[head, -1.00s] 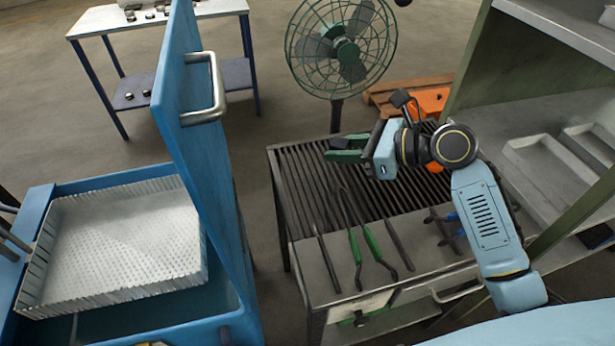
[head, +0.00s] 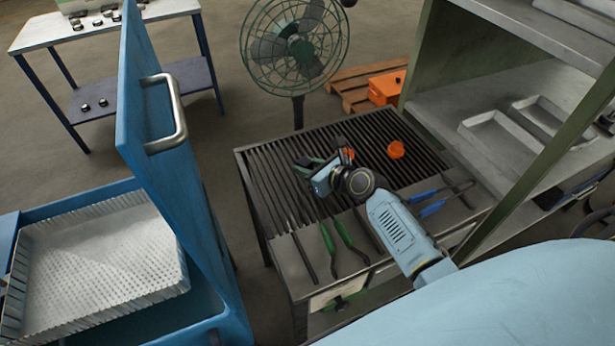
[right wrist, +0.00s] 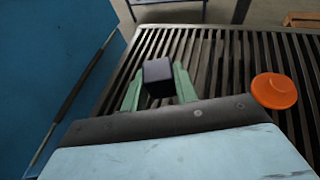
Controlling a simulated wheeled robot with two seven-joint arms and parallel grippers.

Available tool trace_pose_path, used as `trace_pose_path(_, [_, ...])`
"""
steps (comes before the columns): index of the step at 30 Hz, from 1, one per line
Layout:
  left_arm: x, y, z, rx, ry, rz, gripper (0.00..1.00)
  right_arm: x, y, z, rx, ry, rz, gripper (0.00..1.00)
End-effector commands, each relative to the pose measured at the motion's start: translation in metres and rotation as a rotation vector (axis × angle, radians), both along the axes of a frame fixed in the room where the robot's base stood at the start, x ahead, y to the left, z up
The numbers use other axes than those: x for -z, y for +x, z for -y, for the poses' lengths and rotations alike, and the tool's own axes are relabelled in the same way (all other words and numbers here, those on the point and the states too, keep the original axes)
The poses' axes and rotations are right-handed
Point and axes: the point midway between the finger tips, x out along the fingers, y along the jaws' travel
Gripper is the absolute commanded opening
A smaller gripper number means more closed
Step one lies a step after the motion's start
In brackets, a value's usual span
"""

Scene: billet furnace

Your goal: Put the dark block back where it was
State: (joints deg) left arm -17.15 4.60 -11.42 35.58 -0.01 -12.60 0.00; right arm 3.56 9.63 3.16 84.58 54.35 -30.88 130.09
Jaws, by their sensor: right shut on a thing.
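The dark block (right wrist: 157,72) is between the green fingers of my right gripper (right wrist: 158,88) in the right wrist view. The gripper is shut on it, and the block's dark top and front face show. In the head view my right gripper (head: 306,164) is over the left-middle part of the slatted rack table (head: 262,185), and the block is hard to make out there. I cannot tell the exact height of the block above the slats. My left gripper is not in view.
An orange round piece (head: 396,149) stands on the slats right of the gripper; another (head: 348,153) is partly hidden behind my arm. Tongs (head: 345,245) lie at the front. The blue furnace door (head: 165,150) stands upright left. A shelf (head: 480,110) is right.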

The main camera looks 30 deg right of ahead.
Motion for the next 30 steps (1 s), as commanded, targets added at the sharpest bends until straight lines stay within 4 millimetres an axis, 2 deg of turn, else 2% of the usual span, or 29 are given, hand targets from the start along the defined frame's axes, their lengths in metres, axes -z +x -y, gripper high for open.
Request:
trace_pose_path(3, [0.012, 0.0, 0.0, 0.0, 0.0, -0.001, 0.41, 0.021, 0.0, 0.0, -0.001, -0.002, 0.0, 0.0])
trace_pose_path(6, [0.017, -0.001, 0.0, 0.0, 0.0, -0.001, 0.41, 0.03, 0.0, 0.001, 0.001, -0.001, 0.001, 0.0])
trace_pose_path(13, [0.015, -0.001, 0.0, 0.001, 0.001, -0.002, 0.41, 0.028, 0.001, 0.0, 0.0, 0.001, 0.002, 0.0])
trace_pose_path(20, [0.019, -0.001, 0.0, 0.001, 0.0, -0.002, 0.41, 0.035, 0.001, 0.0, 0.001, 0.001, 0.002, 0.0])
trace_pose_path(21, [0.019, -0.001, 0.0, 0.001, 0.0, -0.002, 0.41, 0.036, 0.0, 0.0, 0.0, 0.0, -0.001, 0.33])
trace_pose_path(25, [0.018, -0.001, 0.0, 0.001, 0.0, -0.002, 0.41, 0.035, 0.0, 0.0, 0.0, 0.0, -0.001, 0.5])
trace_pose_path(30, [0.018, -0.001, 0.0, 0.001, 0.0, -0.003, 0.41, 0.035, 0.0, 0.0, 0.0, 0.0, -0.001, 0.51])
